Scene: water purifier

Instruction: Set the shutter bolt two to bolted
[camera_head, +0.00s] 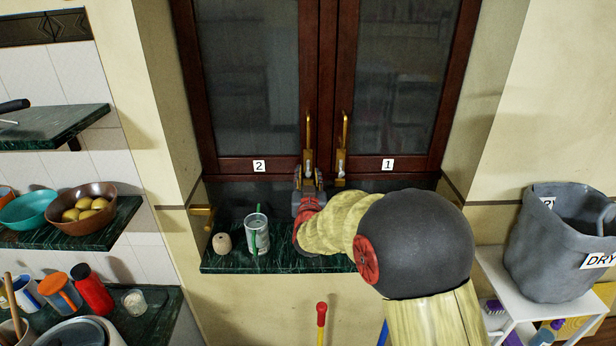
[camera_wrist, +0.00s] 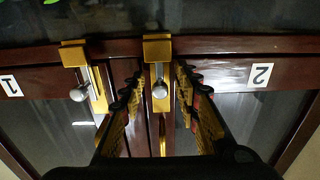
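Shutter bolt two (camera_head: 308,158) is a brass bolt at the bottom inner corner of the left shutter, beside the label "2" (camera_head: 259,166). In the wrist view, which is upside down, bolt two (camera_wrist: 157,72) has a round silver knob (camera_wrist: 159,90) below its brass keeper (camera_wrist: 157,49). My gripper (camera_head: 308,178) is at bolt two, in front of the frame. In the wrist view my gripper (camera_wrist: 160,84) is open, with one finger on each side of the knob and visible gaps. I cannot tell whether the bolt's end sits in the keeper.
Bolt one (camera_wrist: 90,78) is close beside, near label "1" (camera_head: 388,164). Brass handles (camera_head: 345,130) rise above the bolts. A grey bucket (camera_head: 560,245) is at right.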

